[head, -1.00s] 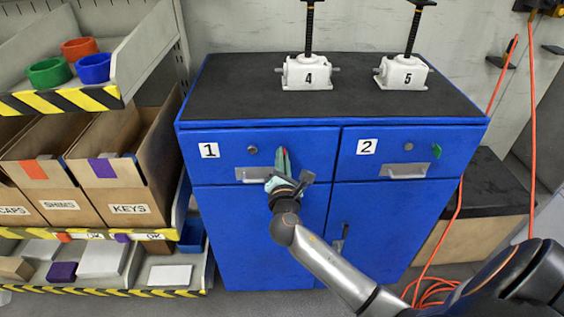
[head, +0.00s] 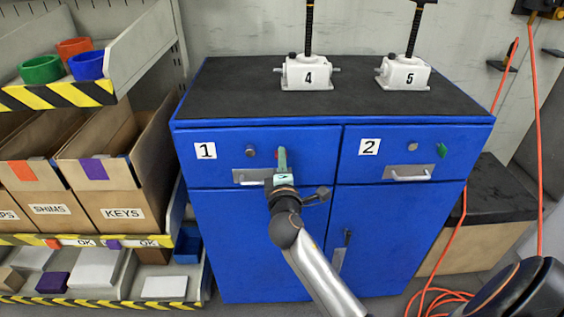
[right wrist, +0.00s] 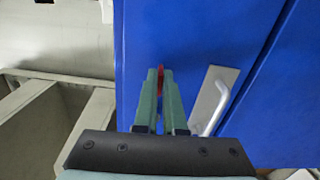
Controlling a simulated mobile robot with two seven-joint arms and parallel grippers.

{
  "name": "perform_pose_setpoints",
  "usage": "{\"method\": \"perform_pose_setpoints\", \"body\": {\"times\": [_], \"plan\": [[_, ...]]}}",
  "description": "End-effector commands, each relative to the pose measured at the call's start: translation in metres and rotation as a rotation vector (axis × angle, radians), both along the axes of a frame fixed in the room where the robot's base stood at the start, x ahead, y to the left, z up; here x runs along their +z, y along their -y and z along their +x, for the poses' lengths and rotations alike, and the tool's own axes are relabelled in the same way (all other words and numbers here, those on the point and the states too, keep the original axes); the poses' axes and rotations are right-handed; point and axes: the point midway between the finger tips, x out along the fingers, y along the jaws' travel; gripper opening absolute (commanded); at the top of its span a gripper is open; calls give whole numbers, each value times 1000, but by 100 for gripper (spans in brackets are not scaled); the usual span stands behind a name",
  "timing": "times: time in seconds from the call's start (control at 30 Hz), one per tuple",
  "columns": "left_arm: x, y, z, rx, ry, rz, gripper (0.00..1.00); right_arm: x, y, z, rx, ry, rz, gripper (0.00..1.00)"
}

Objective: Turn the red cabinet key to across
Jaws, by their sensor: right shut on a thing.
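The blue cabinet (head: 260,240) has drawers marked 1 and 2. The red key is on the front of drawer 1, largely hidden by my right gripper; a thin red piece of the key (right wrist: 160,75) shows between the fingertips in the right wrist view. My right gripper (head: 281,155) has its green fingers pointing at the drawer front and is shut on the key; the fingers also show in the right wrist view (right wrist: 161,88). Which way the key is turned I cannot tell. A green key (head: 441,150) is on drawer 2. My left gripper is not in view.
A metal drawer handle (right wrist: 214,112) is close beside the fingers. Shelves with boxes (head: 122,190) stand at the left. An orange cable (head: 465,215) hangs at the right.

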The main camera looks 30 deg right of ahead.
Motion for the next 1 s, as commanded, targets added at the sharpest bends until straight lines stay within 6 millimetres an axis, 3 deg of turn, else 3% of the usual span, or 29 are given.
{"method": "perform_pose_setpoints", "body": {"times": [0.7,0.73,1.0], "plan": [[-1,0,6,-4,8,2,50,0,0,0,-1,42,68,0],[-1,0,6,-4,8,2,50,0,0,0,-1,42,68,8],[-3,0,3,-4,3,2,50,0,0,0,0,40,66,38]]}}
